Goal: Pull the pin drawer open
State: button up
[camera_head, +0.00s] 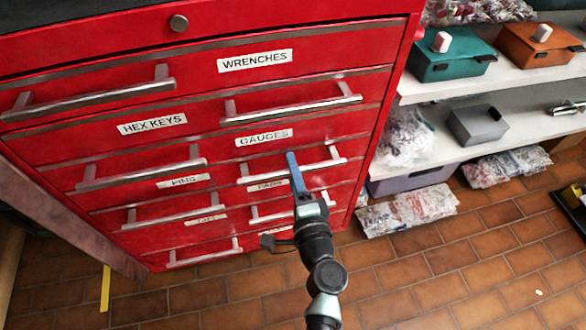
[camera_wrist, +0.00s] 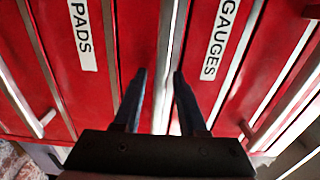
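The pin drawer is one row of the red cabinet front, with a white PINS label (camera_head: 184,181) at its left. Its metal bar handle (camera_head: 322,165) is at the right of that row. The drawer front looks flush with its neighbours. My gripper (camera_head: 292,160) reaches this handle from the front. In the wrist view its two dark fingers (camera_wrist: 159,75) stand apart, with the handle bar (camera_wrist: 168,55) running between them, closer to the right finger. I cannot tell whether a finger touches the bar. The fingers partly hide the handle.
The GAUGES (camera_head: 263,138) and PADS (camera_head: 265,186) drawers lie directly above and below, their handles offset left. Shelves (camera_head: 490,75) with boxes and bags stand to the right. The tiled floor (camera_head: 440,265) in front is mostly clear.

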grip_shut()
dwell(1.2)
